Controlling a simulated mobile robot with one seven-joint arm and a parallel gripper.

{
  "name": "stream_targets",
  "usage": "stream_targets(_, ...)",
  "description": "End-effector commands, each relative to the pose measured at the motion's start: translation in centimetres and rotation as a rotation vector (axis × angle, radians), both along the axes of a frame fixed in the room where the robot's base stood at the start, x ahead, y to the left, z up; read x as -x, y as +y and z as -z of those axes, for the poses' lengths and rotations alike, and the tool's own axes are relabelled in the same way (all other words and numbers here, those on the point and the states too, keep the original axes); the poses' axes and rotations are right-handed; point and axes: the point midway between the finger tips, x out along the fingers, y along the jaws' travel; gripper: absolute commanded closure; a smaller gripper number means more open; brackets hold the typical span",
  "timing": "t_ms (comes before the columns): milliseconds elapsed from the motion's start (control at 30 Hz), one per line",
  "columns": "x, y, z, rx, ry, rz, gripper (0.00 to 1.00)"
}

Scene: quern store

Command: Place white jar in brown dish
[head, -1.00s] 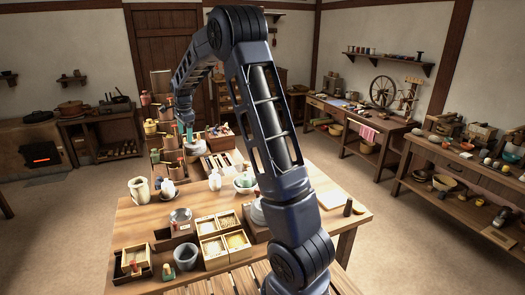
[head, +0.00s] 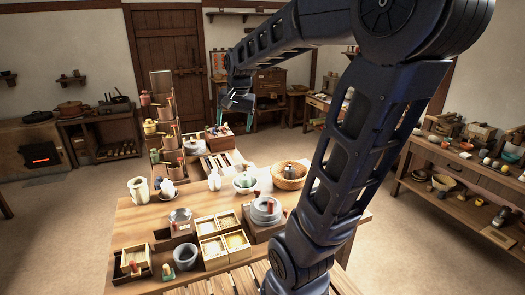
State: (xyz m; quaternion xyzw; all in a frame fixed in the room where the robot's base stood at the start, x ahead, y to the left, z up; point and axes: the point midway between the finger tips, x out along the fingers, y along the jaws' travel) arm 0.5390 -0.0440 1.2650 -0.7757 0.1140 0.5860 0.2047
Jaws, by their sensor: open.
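My gripper (head: 235,117) hangs in the air beyond the far side of the big table, with its teal fingers apart and nothing seen between them. A white jar-like vessel (head: 138,190) stands at the table's far left. Smaller white vessels stand near it (head: 168,188) and near the middle of the far edge (head: 214,180). I cannot tell which one is the task's white jar. My gripper is well above and beyond them. I cannot make out a brown dish for certain; a round brown basket-like vessel (head: 291,183) stands at the table's far right, partly beside my arm.
The table (head: 140,215) also bears open wooden boxes (head: 213,249), a stone quern (head: 266,207) and a pale bowl (head: 244,185). A stepped stand with pots (head: 163,110) rises behind it. A crowded bench (head: 470,182) stands at right. My arm hides part of the table's right side.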

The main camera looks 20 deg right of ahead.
Motion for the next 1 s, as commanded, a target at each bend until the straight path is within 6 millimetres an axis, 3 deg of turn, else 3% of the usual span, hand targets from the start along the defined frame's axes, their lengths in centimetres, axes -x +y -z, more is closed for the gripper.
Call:
stream_targets(33, 1.8, -0.5, 0.0, 0.015, -0.016, -0.034, 0.2)
stream_targets(300, 9.8, -2.5, 1.4, 0.114, -0.08, -0.242, 0.2)
stream_targets(500, 14.2, -3.3, 3.1, 0.184, -0.11, -0.363, 0.2)
stream_targets(700, 15.9, -3.6, 4.0, 0.217, -0.121, -0.417, 0.2)
stream_targets(1000, 16.0, -3.6, 4.1, 0.22, -0.121, -0.422, 0.2)
